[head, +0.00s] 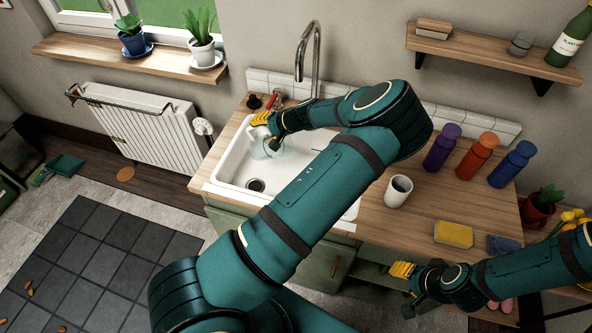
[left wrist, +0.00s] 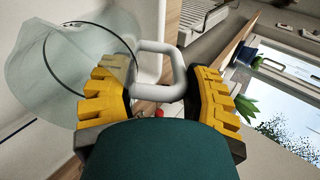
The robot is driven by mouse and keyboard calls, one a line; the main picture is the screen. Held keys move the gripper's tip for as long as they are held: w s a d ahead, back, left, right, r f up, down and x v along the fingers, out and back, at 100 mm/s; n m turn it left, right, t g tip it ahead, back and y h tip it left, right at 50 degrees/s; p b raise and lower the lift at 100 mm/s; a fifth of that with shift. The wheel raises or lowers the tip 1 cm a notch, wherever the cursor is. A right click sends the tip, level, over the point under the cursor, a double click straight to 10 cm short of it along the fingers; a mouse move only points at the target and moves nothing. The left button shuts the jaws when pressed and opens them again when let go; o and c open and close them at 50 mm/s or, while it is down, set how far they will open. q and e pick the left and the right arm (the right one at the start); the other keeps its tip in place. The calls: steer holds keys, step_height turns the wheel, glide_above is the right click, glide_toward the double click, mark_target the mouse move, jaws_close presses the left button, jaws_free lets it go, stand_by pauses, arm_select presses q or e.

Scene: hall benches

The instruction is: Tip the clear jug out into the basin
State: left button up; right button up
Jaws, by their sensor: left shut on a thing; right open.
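The clear jug (head: 262,147) is over the white basin (head: 232,172), near its back left part. My left gripper (head: 267,129) is shut on the jug's handle. In the left wrist view the jug's pale handle (left wrist: 160,48) runs between the yellow fingers (left wrist: 158,95), and its clear body (left wrist: 55,62) is at upper left. The jug looks tilted, but I cannot tell how far or whether liquid is in it. My left forearm hides the basin's right part. My right gripper (head: 402,289) is open and empty in front of the counter.
A tall tap (head: 316,55) stands behind the basin. A white cup (head: 398,191), a yellow sponge (head: 453,234) and purple, orange and blue bottles (head: 478,157) stand on the counter (head: 415,222) to the right. A radiator (head: 140,128) is on the left wall.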

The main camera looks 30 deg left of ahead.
arm_select(q)
steer(key=shift+a+f+h+p, duration=0.45)
steer(key=shift+a+h, duration=0.2)
steer(key=shift+h, duration=0.25)
steer(key=shift+a+f+h, duration=0.25)
steer(key=shift+f+h, duration=0.2)
steer(key=shift+h, duration=0.15)
steer(key=shift+a+r+h+p, duration=0.15)
steer(key=shift+r+h+p, duration=0.45)
steer(key=shift+p, duration=0.45)
steer(key=shift+s+a+r+t+h+p, duration=0.2)
steer(key=shift+a+r+t+h+p, duration=0.1)
steer(key=shift+r+h+p, duration=0.5)
steer(key=shift+w+f+h, duration=0.1)
steer(key=shift+h, duration=0.4)
steer(key=shift+h+b, duration=0.5)
steer(key=shift+h, duration=0.7)
steer(key=shift+d, duration=0.15)
steer(key=shift+r, duration=0.25)
